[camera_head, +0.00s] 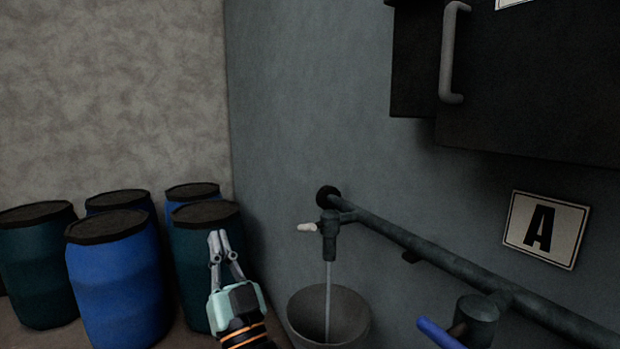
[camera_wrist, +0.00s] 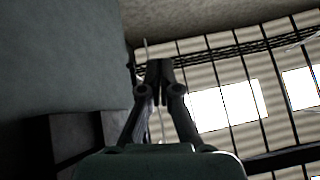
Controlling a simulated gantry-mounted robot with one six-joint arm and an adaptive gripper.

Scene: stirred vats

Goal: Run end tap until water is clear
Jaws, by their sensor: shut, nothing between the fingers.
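The end tap (camera_head: 329,232) sits at the end of a dark pipe along the wall. Its pale handle (camera_head: 307,227) sticks out to the left. A thin, pale stream of water (camera_head: 328,285) runs straight down from the tap into a grey bucket (camera_head: 359,312) below. The water's clarity is too fine to judge. My gripper (camera_head: 218,240) is left of the tap and bucket, apart from both, pointing up. Its fingers are shut and empty. In the wrist view my gripper (camera_wrist: 159,68) shows closed fingertips, with no tap or bucket to be made out.
Blue and dark green barrels (camera_head: 118,275) stand at the left. The pipe (camera_head: 430,255) slopes across the right, with a blue-handled valve (camera_head: 440,333) at lower right. A sign marked A (camera_head: 544,230) hangs above it. A dark cabinet (camera_head: 530,85) juts out at upper right.

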